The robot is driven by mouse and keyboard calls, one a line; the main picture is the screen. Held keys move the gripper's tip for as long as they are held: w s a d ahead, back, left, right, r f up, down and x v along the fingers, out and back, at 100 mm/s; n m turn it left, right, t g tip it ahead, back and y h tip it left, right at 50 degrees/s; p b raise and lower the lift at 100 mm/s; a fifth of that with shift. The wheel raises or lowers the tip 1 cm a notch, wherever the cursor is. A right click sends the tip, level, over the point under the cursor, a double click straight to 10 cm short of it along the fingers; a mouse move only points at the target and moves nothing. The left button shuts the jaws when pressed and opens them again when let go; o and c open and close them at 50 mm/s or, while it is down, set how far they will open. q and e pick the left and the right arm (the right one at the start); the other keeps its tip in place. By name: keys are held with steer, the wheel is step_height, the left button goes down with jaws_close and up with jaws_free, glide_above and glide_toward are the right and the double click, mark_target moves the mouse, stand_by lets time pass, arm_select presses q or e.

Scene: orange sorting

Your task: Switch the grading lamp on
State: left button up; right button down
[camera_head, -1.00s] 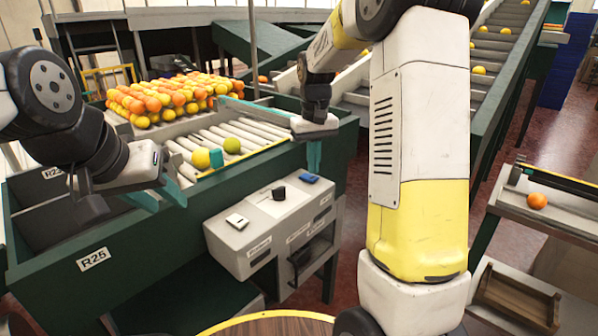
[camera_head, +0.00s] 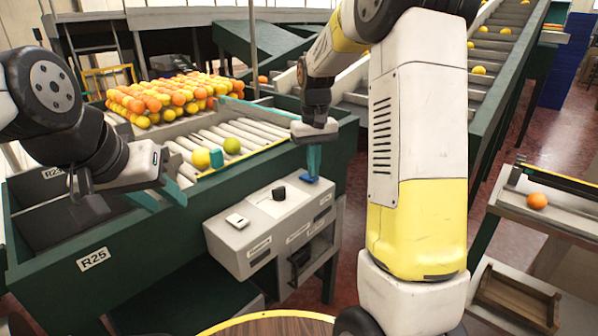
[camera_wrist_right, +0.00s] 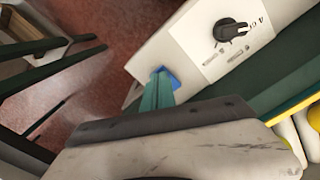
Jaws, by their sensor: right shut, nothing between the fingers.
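A grey control box (camera_head: 232,247) carries a white switch (camera_head: 237,221), a black knob (camera_head: 279,193) and a blue block-like control (camera_head: 305,180). No lamp can be made out, and the box labels are too small to read. My right gripper (camera_head: 313,172) is shut and empty, pointing down with its teal fingertips at the blue control. The right wrist view shows the blue control (camera_wrist_right: 172,77) right at the fingertips (camera_wrist_right: 160,78); I cannot tell whether it is pressed. The black knob (camera_wrist_right: 232,29) is apart from them. My left gripper (camera_head: 163,198) is open and empty over the green bin edge.
A roller table (camera_head: 240,133) with a yellow and a green fruit lies behind the box. A heap of oranges and yellow fruit (camera_head: 165,98) stands at the back left. A green bin labelled R25 (camera_head: 140,243) is left of the box. A side shelf (camera_head: 565,212) holds one orange.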

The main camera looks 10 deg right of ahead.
steer(key=shift+f, duration=0.4)
steer(key=shift+r, duration=3.5)
